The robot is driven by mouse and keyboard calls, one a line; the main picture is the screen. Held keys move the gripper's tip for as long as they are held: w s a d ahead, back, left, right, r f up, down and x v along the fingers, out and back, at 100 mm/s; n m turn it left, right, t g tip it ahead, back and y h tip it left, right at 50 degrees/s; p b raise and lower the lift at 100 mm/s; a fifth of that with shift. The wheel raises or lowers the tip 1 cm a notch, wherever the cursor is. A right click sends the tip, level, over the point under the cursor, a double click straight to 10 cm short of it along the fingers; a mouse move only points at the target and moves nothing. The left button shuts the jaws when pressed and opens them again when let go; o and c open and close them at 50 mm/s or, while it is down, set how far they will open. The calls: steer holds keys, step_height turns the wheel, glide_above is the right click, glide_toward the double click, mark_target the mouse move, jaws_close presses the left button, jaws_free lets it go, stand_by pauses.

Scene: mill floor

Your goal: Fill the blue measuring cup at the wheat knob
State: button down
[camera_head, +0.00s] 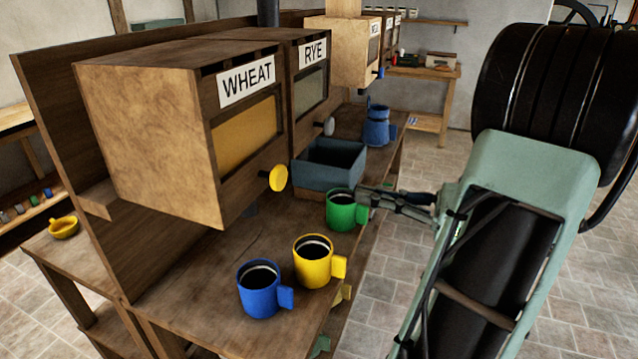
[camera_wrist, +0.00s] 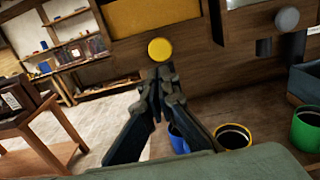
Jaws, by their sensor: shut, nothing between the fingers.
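The blue measuring cup (camera_head: 259,290) stands upright on the wooden bench at the front, its handle to the right. Its inside looks dark. In the wrist view it is partly hidden behind my gripper (camera_wrist: 166,72). The wheat knob (camera_head: 278,178) is a yellow disc on the front of the WHEAT bin (camera_head: 150,130). The knob also shows in the wrist view (camera_wrist: 159,49), just beyond my fingertips. In the head view my gripper (camera_head: 362,190) is shut and empty, pointing left toward the bins, by the green cup's upper right side. I cannot tell whether it touches anything.
A yellow cup (camera_head: 312,262) and a green cup (camera_head: 341,212) stand in line behind the blue one. A grey-blue open box (camera_head: 330,165) is under the RYE bin (camera_head: 310,82). A blue container (camera_head: 376,128) stands farther back. Tiled floor (camera_head: 390,300) is clear right of the bench.

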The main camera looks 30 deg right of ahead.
mark_target(283, 177)
steer(key=p+x, duration=0.2)
steer(key=x, duration=1.1)
steer(key=shift+w+a, duration=0.25)
